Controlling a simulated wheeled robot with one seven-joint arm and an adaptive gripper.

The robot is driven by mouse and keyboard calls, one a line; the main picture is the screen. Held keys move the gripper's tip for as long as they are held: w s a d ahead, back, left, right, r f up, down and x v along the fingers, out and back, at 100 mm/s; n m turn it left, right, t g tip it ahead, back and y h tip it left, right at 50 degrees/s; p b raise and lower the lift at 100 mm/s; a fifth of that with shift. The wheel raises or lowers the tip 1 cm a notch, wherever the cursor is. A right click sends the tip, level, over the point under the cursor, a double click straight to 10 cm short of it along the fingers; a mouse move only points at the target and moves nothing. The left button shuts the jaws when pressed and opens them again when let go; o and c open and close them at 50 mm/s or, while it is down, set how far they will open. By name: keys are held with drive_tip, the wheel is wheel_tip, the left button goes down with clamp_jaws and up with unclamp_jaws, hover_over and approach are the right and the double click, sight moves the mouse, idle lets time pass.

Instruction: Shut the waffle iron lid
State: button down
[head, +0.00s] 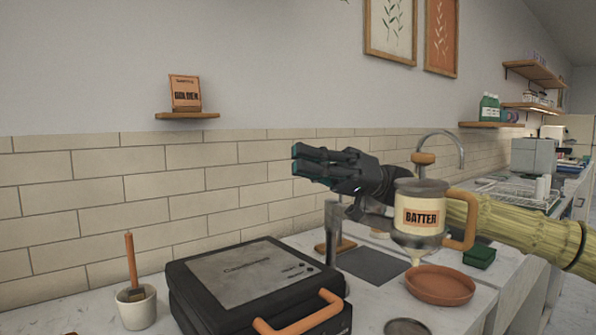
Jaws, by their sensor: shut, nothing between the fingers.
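The waffle iron (255,285) stands on the counter at the lower middle of the head view. It is black, with a grey plate on top and an orange handle (300,315) at its front. Its lid (250,265) lies flat over the base and looks closed; the front bottom part is cut off by the picture edge. My gripper (298,161) is shut and empty. It is in the air above and beyond the waffle iron's right side, pointing left, apart from the lid.
A batter dispenser (420,208) with an orange handle stands in front of my arm, above a terracotta dish (440,285). A white pot with a brush (136,307) stands left of the iron. A tap (462,148) and dish rack (520,190) are farther right. A tiled wall (100,200) runs behind.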

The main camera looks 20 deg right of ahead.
drive_tip(key=shift+s+d+f+n+b, duration=0.15)
drive_tip(key=shift+s+f+n+b, duration=0.4)
drive_tip(key=shift+s+b, duration=0.2)
wheel_tip(320, 180, up, 10)
idle(0.7)
